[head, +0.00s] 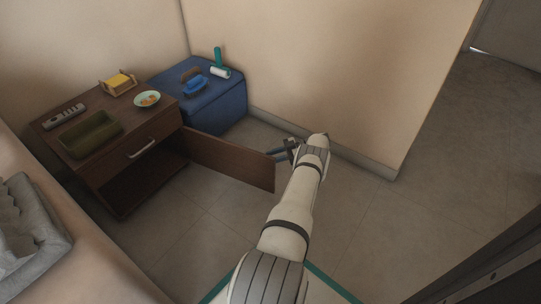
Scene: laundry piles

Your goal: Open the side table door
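The side table (108,180) is dark brown wood and stands at the left against the wall. It has an upper drawer front with a pale handle (141,148) and an open compartment below. Its door (232,162) stands swung wide open, reaching out to the right from the table's right side. My gripper (284,152) is at the door's free right end, close to its upper corner. The fingers are small and partly hidden by my wrist, so I cannot tell if they touch the door or are open or shut.
On the table are a remote (64,116), a green tray (90,135), a holder with yellow contents (119,82) and a plate (147,99). A blue box (215,106) with items stands behind. A bed (75,255) is at left. Floor at right is clear.

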